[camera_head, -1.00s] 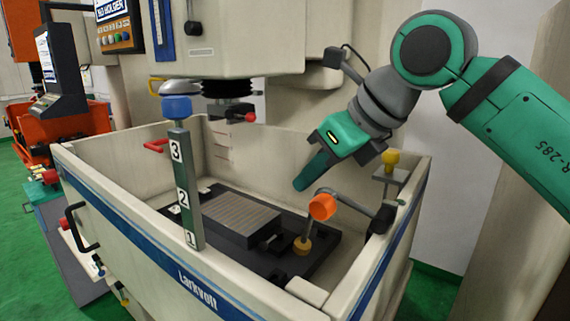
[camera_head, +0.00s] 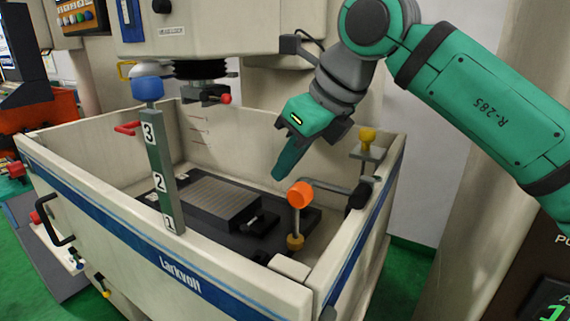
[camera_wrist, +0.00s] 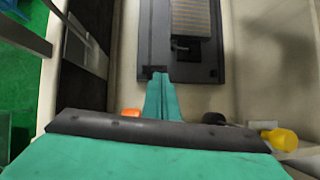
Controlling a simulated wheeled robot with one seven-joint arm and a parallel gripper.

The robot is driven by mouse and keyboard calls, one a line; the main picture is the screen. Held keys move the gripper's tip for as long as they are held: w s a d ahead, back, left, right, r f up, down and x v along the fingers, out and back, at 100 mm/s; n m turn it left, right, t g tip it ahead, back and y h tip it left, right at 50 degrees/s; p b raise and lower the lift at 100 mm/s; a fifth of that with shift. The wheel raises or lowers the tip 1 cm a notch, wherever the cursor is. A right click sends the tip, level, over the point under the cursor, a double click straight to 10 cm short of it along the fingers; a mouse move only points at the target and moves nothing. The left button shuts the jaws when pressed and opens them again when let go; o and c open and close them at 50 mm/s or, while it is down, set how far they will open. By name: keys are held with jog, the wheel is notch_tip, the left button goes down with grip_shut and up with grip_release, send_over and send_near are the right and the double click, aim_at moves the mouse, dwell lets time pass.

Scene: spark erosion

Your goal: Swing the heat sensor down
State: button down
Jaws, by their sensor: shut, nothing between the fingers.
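A bent grey arm with an orange knob (camera_head: 300,194) is mounted at the right wall of the tank; I take it to be the heat sensor. Its arm runs sideways from a dark pivot (camera_head: 359,194), and a thin rod hangs from the knob to a brass-coloured end (camera_head: 295,242) low in the tank. In the wrist view the orange knob (camera_wrist: 130,112) is partly hidden behind my gripper's body. My gripper (camera_head: 277,178) is shut and empty, its green fingers pointing down over the tank. In the head view its tips appear just up and left of the orange knob, apart from it.
The tank's walls (camera_head: 110,222) surround a dark worktable with a ribbed plate (camera_head: 215,198). A numbered post with a blue knob (camera_head: 148,90) stands at the front wall. A yellow knob (camera_head: 367,136) sits at the right back corner. The machine head (camera_head: 205,90) hangs above.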

jog(key=v, duration=1)
jog(key=shift+r, duration=0.35)
jog(key=shift+d, duration=0.1)
